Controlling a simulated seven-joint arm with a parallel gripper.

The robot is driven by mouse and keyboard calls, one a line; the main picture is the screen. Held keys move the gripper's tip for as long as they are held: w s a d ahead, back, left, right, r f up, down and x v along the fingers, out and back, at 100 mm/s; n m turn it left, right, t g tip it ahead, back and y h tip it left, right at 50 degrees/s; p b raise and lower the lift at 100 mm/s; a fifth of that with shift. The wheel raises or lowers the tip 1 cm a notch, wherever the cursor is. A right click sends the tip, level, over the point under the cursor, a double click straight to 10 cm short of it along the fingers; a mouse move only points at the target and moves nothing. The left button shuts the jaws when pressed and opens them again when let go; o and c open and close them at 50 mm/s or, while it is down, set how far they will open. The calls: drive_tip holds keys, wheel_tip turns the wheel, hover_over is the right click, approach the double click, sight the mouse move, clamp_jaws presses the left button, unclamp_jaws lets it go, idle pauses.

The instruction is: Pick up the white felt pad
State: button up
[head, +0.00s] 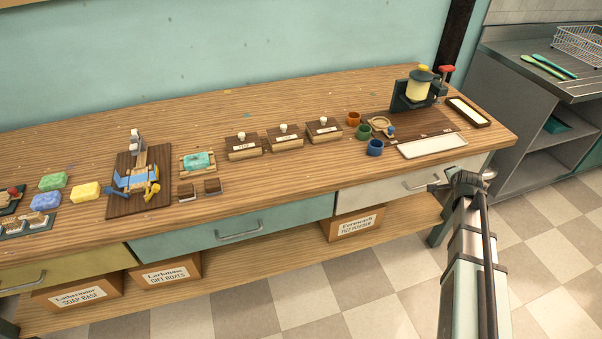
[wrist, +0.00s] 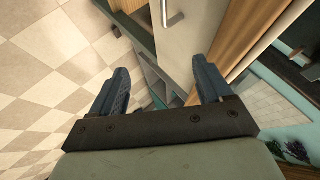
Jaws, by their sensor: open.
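A flat white rectangle (head: 433,145) lies at the front edge of the bench on the right; it may be the white felt pad. A second pale rectangle (head: 467,111) sits inside a dark wooden frame at the bench's right end, and I cannot tell which is felt. My gripper (wrist: 160,85) is open and empty, its two blue fingers wide apart. In the head view, the end of my arm is in front of the bench's right drawer, below and in front of the white rectangle. Neither pale rectangle can be made out in the wrist view.
A dark press (head: 418,91) with a cream cylinder stands behind a dark board (head: 415,126). Orange, green and blue cups (head: 375,148) stand left of the white rectangle. Three labelled wooden boxes (head: 284,136) are further left. The drawer front (head: 400,186) and its handle face my gripper.

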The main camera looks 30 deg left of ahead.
drive_tip(key=w+a+r+m+t, duration=0.1)
drive_tip(key=w+a+r, duration=0.1)
drive_tip(key=r, duration=0.3)
drive_tip(key=w+a+r+t+y, duration=0.1)
drive_tip(key=w+a+r, duration=0.15)
drive_tip(key=r, duration=0.35)
drive_tip(key=w+a+r+m+t, duration=0.1)
drive_tip(key=w+a+r, duration=0.15)
drive_tip(key=r, duration=0.25)
drive_tip(key=s+a+r+g+y, duration=0.2)
drive_tip(key=a+r, duration=0.1)
drive_tip(key=a, duration=1.4)
drive_tip(key=s+a+g, duration=0.2)
drive_tip(key=s+a, duration=0.2)
drive_tip(key=a, duration=0.4)
drive_tip(key=s+a+g, duration=0.1)
drive_tip(key=s+a, duration=0.4)
drive_tip(key=a, duration=0.4)
drive_tip(key=n+g+h, duration=0.3)
drive_tip(key=g, duration=0.4)
hover_over(185, 189)
wheel_tip(185, 189, down, 7)
drive_tip(key=shift+w+d+r, duration=0.1)
drive_tip(key=shift+r, duration=0.1)
drive_tip(key=shift+a+f, duration=0.2)
drive_tip(key=shift+f, duration=2.5)
